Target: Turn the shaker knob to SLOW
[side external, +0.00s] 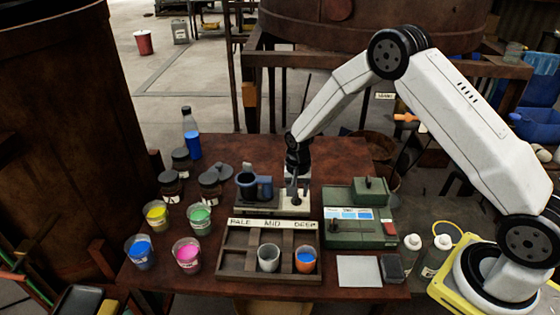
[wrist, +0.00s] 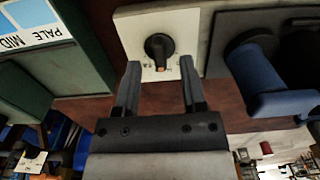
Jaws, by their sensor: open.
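A green box (side external: 360,228) with a colour display stands right of the shaker. A wooden rack (side external: 228,262) labelled PALE, MID, DEEP holds two cups in front. Several paint cups and dark jars stand at the left. A white square card (side external: 358,271) lies at the front right.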

